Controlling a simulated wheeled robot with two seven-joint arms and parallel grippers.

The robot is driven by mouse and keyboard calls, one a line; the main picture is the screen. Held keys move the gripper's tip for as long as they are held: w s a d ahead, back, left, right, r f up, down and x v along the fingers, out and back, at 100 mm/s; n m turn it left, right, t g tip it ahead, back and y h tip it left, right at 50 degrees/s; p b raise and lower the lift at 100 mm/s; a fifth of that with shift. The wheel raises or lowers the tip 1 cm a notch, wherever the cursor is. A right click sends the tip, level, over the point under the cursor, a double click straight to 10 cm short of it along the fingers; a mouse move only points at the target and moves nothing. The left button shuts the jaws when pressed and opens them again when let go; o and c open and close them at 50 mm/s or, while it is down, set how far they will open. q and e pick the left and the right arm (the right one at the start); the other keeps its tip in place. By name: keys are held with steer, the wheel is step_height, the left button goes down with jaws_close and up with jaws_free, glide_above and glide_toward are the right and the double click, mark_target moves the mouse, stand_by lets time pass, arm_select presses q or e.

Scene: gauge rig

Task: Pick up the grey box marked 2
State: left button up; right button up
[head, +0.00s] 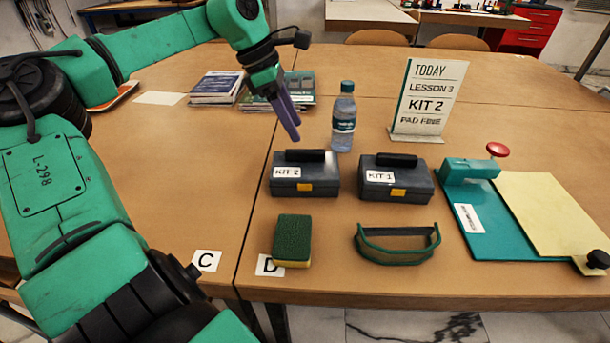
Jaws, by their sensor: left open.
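The grey box marked KIT 2 (322,175) stands on the table near the middle, with a black handle on its lid and a yellow latch in front. A similar grey box marked KIT 1 (412,191) stands just to its right, with a gap between them. My left gripper (292,130) is open, its purple fingers pointing down above and slightly behind the KIT 2 box's handle. It appears apart from the box, with nothing seen between the fingers. My right gripper is out of view.
A water bottle (344,120) stands close behind the boxes. A sign reading KIT 2 (428,98) is behind KIT 1. A green sponge (292,238) and a curved green-rimmed piece (397,254) lie in front. A teal board device (505,235) is at right. Books (216,88) lie behind.

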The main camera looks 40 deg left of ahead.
mark_target(304, 150)
arm_select(q)
steer(key=x, duration=0.6)
steer(key=shift+a+f+b, duration=0.15)
steer(key=shift+f+b, duration=0.15)
steer(key=shift+f, duration=0.05)
steer(key=shift+r, duration=0.1)
steer(key=shift+f, duration=0.3)
jaws_close()
steer(key=shift+r, duration=0.1)
stand_by(1.1)
